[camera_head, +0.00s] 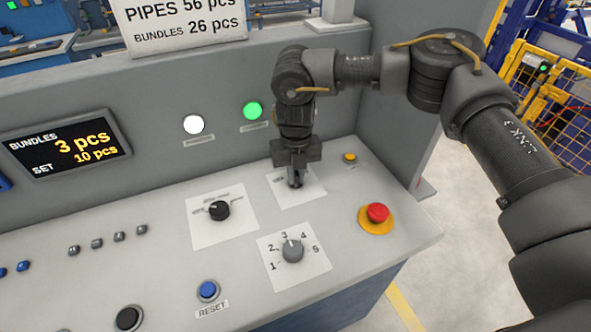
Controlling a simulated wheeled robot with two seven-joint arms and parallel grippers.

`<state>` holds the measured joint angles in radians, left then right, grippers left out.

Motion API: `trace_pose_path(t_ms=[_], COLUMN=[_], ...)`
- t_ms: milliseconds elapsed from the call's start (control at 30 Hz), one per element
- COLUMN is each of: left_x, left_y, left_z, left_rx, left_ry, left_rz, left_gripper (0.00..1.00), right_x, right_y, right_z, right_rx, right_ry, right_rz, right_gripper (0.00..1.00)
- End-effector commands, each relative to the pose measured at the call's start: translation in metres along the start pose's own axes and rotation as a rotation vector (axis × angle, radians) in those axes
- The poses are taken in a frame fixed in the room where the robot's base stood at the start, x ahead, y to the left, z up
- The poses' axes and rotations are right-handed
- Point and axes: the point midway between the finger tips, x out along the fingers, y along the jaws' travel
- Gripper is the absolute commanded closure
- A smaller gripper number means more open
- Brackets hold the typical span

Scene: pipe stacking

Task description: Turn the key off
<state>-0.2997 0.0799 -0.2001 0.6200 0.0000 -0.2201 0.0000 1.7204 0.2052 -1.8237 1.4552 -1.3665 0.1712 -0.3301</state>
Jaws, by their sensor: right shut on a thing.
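My right gripper (295,183) comes down from above onto a white label plate (312,190) on the sloped control panel. It is shut on the key at that plate. The fingers hide nearly all of the key, so I cannot tell which way it is turned. My left gripper is not in view.
A black selector knob (218,210) is left of the gripper and a numbered grey dial (292,250) is below it. A red emergency button (377,213) and a small yellow button (349,157) are to the right. A green lamp (252,111) glows behind.

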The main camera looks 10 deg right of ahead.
Motion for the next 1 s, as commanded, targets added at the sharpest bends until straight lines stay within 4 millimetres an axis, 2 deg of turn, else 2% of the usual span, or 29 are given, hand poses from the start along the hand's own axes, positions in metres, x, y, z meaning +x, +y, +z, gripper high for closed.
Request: trace_pose_path(t_ms=[267, 500, 867, 1000], left_x=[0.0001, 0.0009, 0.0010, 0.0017], left_y=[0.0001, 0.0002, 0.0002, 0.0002], left_z=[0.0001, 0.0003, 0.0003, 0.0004], left_rx=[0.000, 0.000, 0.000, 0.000], left_ry=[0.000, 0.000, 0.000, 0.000], left_rz=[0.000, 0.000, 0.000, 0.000], left_gripper=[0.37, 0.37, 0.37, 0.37], right_x=[0.0002, 0.0002, 0.0002, 0.0003], right_y=[0.0000, 0.0000, 0.0000, 0.0000], right_z=[-0.0002, -0.0001, -0.0001, 0.0000], right_rx=[-0.016, -0.261, -0.313, -0.453], right_ry=[0.000, 0.000, 0.000, 0.000], right_rz=[0.000, 0.000, 0.000, 0.000], right_gripper=[1.00, 1.00, 1.00, 1.00])
